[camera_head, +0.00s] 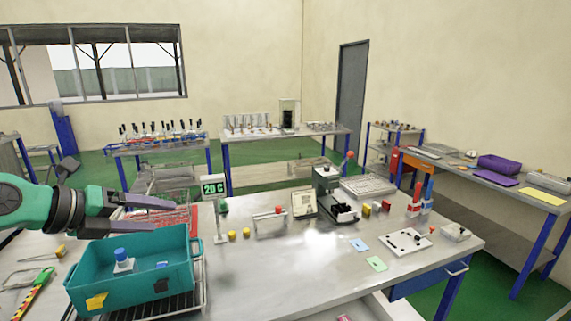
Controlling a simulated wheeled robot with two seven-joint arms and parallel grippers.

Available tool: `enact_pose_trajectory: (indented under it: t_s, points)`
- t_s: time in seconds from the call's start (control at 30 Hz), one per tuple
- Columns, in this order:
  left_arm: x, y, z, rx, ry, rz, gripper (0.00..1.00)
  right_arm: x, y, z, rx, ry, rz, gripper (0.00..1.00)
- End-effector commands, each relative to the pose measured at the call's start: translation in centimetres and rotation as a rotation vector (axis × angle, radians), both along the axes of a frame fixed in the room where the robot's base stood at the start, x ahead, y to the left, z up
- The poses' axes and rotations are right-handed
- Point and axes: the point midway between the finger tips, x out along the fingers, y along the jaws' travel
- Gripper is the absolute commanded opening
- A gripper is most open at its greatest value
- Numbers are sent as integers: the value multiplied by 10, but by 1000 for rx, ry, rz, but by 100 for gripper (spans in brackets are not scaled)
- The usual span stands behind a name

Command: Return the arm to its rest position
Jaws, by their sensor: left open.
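My left arm comes in from the left edge in green and black. Its gripper (165,214) is open and points right, with two dark grey fingers apart and nothing seen between them. It is above the far side of a teal bin (178,258). In the bin are a blue-capped white piece (122,261), a yellow piece (97,301) and a small dark piece (160,286). My right gripper is not in view.
The bin stands on a dark wire rack on the metal workbench (290,268). A "20 C" display (213,187) stands close right of the fingers. The bench's front middle is clear.

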Motion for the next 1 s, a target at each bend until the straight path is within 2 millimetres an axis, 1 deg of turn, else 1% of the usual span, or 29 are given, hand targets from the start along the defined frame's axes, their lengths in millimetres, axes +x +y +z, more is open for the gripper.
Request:
enact_pose_trajectory:
  t_s: [0.03, 0.07, 0.13, 0.17, 0.2, 0.23, 0.27, 0.3, 0.37, 0.4, 0.47, 0.5, 0.57, 0.6, 0.67, 0.7, 0.77, 0.8, 0.9, 0.97, 1.0]
  points:
    - [5, -9, -6, -125, -36, 5, 76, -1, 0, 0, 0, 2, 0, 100]
    - [8, -14, -7, -207, -64, 19, 76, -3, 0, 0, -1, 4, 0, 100]
    - [17, -17, -9, -430, -129, 86, 76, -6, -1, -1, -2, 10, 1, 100]
    - [21, -14, -11, -535, -155, 135, 76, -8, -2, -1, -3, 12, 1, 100]
    - [25, -6, -16, -688, -186, 228, 76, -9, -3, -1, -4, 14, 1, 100]
    - [28, 5, -23, -803, -201, 316, 76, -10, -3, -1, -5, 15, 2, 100]
    - [29, 18, -35, -913, -208, 420, 76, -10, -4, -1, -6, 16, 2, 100]
    - [28, 38, -57, -1045, -201, 577, 76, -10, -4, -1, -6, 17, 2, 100]
    - [18, 64, -103, -1207, -152, 841, 76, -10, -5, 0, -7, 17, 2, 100]
    - [7, 76, -137, -1280, -98, 1008, 76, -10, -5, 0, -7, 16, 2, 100]
    - [-14, 84, -186, -1346, -1, 1233, 76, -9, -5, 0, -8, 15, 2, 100]
    - [-30, 83, -215, -1369, 72, 1361, 76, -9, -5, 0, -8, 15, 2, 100]
    - [-54, 77, -252, -1382, 181, 1523, 76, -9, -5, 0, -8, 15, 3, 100]
    - [-70, 70, -271, -1382, 253, 1611, 76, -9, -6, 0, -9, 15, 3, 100]
    - [-92, 59, -296, -1370, 356, 1724, 76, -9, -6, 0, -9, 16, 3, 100]
    - [-106, 50, -310, -1359, 425, 1787, 76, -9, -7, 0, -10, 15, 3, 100]
    - [-126, 35, -327, -1337, 524, 1871, 76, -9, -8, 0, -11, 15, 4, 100]
    - [-139, 25, -336, -1320, 590, 1918, 76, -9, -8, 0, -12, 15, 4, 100]
    - [-170, 0, -354, -1270, 752, 2016, 76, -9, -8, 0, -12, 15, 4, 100]
    - [-188, -17, -361, -1235, 852, 2065, 76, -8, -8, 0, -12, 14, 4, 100]
    - [-200, -28, -364, -1211, 921, 2091, 76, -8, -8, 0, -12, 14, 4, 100]
